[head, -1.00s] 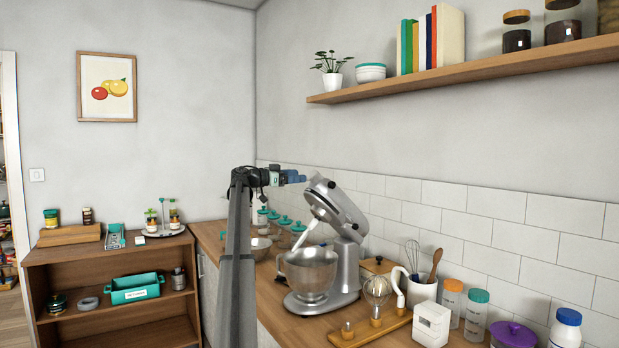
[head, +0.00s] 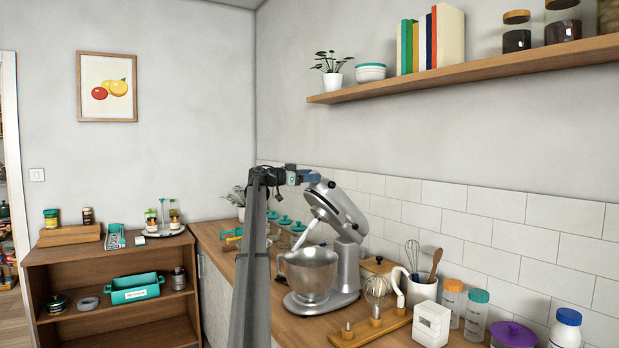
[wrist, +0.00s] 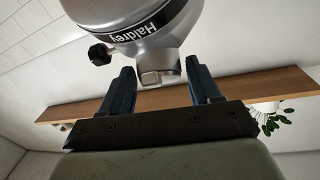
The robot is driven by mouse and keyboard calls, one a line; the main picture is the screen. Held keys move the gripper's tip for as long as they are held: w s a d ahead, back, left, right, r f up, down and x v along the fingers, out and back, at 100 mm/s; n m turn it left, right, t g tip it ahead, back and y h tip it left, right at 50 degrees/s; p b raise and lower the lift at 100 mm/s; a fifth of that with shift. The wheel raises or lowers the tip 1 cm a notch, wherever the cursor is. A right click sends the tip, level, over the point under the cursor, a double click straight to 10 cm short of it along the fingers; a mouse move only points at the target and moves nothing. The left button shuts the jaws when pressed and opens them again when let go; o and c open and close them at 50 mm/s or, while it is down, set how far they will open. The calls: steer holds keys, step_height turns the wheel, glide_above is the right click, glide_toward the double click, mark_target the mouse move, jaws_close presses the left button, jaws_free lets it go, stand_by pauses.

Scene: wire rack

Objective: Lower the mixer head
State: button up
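The silver stand mixer (head: 346,262) stands on the wooden counter with its head (head: 338,208) tilted up. A metal bowl (head: 309,270) sits on its base, and a pale beater (head: 304,235) slants down from the head toward the bowl. My gripper (head: 312,178) is at the raised front end of the head. In the wrist view my gripper (wrist: 158,88) is open, its two dark blue fingers spread apart. The mixer head (wrist: 150,25) with its black label band lies just ahead, its hub end between or just beyond the fingertips. I cannot tell whether they touch.
A wooden tray (head: 370,328) with a whisk attachment, a white timer (head: 431,324) and a utensil mug (head: 421,290) stand right of the mixer. Teal-lidded canisters (head: 283,228) stand behind it. A wall shelf (head: 470,68) runs above. Air above the mixer is free.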

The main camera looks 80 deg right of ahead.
jaws_close()
steer(key=shift+g+h, duration=0.5)
steer(key=shift+g, duration=0.1)
steer(key=w+a+f, duration=0.2)
steer(key=shift+w+a+f, duration=0.2)
steer(key=shift+a+f, duration=0.05)
steer(key=shift+f, duration=0.1)
steer(key=shift+o, duration=1.5)
jaws_free()
steer(key=v, duration=1.3)
steer(key=shift+w+a, duration=0.2)
steer(key=shift+w, duration=0.1)
steer(key=shift+r, duration=0.1)
